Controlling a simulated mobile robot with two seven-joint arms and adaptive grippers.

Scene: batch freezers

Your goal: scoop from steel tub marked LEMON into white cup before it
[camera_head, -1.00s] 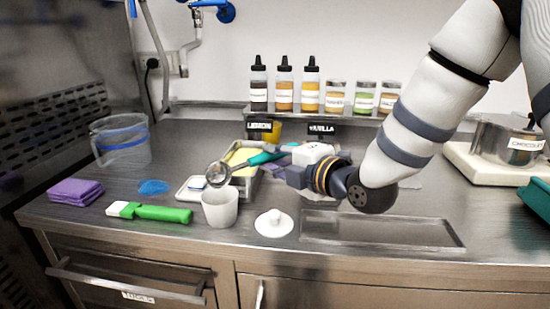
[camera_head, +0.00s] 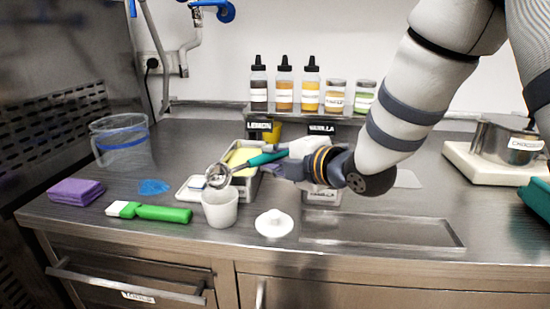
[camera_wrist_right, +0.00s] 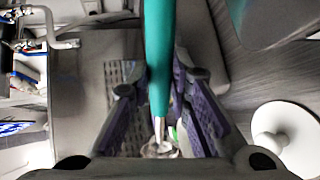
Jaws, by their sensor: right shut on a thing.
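The steel tub (camera_head: 247,187) with pale yellow contents stands behind the white cup (camera_head: 220,211), below a black LEMON sign (camera_head: 259,126). My right gripper (camera_head: 284,169) is shut on the teal handle of a scoop (camera_head: 268,157). The handle also runs between the fingers in the right wrist view (camera_wrist_right: 160,62). The scoop's round metal head (camera_head: 218,176) is just above the cup's back rim, tilted down to the left. I cannot tell whether it touches the rim or what it holds. The cup's inside is mostly hidden. My left gripper is out of view.
A white knobbed lid (camera_head: 274,224) lies right of the cup. A green-handled brush (camera_head: 150,212) and purple cloth (camera_head: 76,192) lie left. A second tub (camera_head: 322,196) stands under the VANILLA sign (camera_head: 321,129). A shallow recessed tray (camera_head: 380,231) at front right is empty.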

